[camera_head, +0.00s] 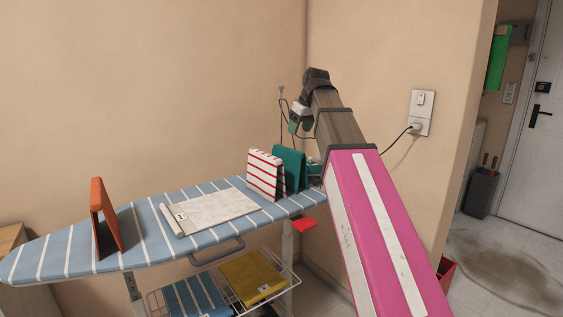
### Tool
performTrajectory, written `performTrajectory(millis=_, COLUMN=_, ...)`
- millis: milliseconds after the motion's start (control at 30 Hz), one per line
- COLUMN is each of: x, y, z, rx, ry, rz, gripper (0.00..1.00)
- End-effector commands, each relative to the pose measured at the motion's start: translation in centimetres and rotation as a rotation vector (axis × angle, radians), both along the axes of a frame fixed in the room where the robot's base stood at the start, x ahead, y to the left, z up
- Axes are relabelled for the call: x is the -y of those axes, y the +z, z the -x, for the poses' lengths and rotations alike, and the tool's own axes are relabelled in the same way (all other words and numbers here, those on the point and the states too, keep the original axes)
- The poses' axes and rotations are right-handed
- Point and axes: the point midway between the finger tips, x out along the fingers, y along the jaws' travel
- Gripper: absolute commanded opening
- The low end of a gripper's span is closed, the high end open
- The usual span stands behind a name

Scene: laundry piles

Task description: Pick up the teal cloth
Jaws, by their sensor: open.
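The teal cloth (289,167) is folded and stands upright like a tent near the right end of the ironing board (151,232). The red-and-white striped cloth (264,175) stands just in front and to its left, covering part of it. My gripper (300,127) is above the teal cloth, small in view at the end of my raised arm. It is open and apart from the cloth, with nothing seen between its fingers.
An orange cloth (104,216) stands at the board's left; a white cloth (214,210) lies flat mid-board. A rack below holds a mustard cloth (252,277) and a blue striped cloth (197,297). A cord runs from the wall socket (420,126) behind my arm.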

Motion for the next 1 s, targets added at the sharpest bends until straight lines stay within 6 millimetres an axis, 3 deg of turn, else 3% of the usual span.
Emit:
performTrajectory(millis=233, x=-0.2, y=-0.6, z=-0.2, rx=0.000, ry=0.002, rz=0.000, gripper=0.62)
performTrajectory(millis=533, x=-1.2, y=-4.2, z=-1.3, rx=-0.001, ry=0.003, rz=0.000, gripper=0.62)
performTrajectory(millis=1000, x=-2.9, y=-7.4, z=-2.8, rx=-0.001, ry=0.003, rz=0.000, gripper=0.62)
